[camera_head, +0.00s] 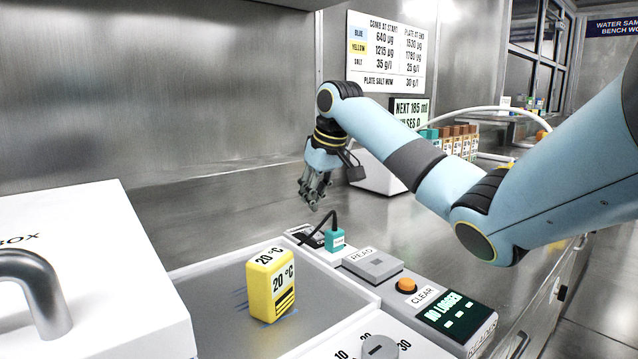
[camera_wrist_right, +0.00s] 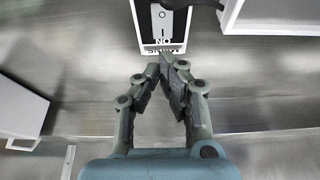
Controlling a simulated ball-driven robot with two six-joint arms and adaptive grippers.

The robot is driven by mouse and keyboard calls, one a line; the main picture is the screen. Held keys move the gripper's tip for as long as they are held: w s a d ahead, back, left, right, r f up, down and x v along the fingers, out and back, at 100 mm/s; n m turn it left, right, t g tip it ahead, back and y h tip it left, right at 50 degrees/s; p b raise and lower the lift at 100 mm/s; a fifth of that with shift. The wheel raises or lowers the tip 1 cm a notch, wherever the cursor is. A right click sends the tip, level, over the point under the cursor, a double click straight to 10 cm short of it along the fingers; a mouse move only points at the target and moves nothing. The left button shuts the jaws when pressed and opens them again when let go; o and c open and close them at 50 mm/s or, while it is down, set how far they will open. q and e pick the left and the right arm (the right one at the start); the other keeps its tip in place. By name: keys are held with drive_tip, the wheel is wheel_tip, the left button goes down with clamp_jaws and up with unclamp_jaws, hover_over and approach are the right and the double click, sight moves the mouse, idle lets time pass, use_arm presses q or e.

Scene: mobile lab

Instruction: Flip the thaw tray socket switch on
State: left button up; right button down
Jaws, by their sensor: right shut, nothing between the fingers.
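The socket plate (camera_head: 302,234) sits at the back end of the thaw tray (camera_head: 218,262), dark with a light edge. A black cable arches over it to a teal plug (camera_head: 335,240). My right gripper (camera_head: 314,200) is shut and empty, pointing down just above the plate. In the right wrist view the plate (camera_wrist_right: 148,38) is at the top, with the ON lettering upside down and a pale slot with a dark part in it. The fingertips (camera_wrist_right: 165,72) are just below that lettering; I cannot tell if they touch. The switch position is unclear. My left gripper is out of view.
A yellow 20 °C block (camera_head: 270,285) stands on the tray. A READ button (camera_head: 372,264), an orange CLEAR button (camera_head: 406,285) and a reader display (camera_head: 452,314) line the right side. A white box (camera_head: 85,275) with a metal handle stands at left.

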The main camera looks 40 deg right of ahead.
sight(311, 228)
drive_tip(key=x, duration=0.3)
drive_tip(key=b+x, duration=0.1)
drive_tip(key=shift+s+f, duration=0.15)
drive_tip(key=shift+f, duration=0.35)
drive_tip(key=shift+p, duration=0.35)
drive_tip(key=shift+f, duration=0.15)
drive_tip(key=shift+s+r+p, duration=0.4)
drive_tip(key=shift+s+p, duration=0.1)
drive_tip(key=shift+p, duration=0.8)
drive_tip(key=shift+s, duration=0.2)
drive_tip(key=shift+f, duration=0.1)
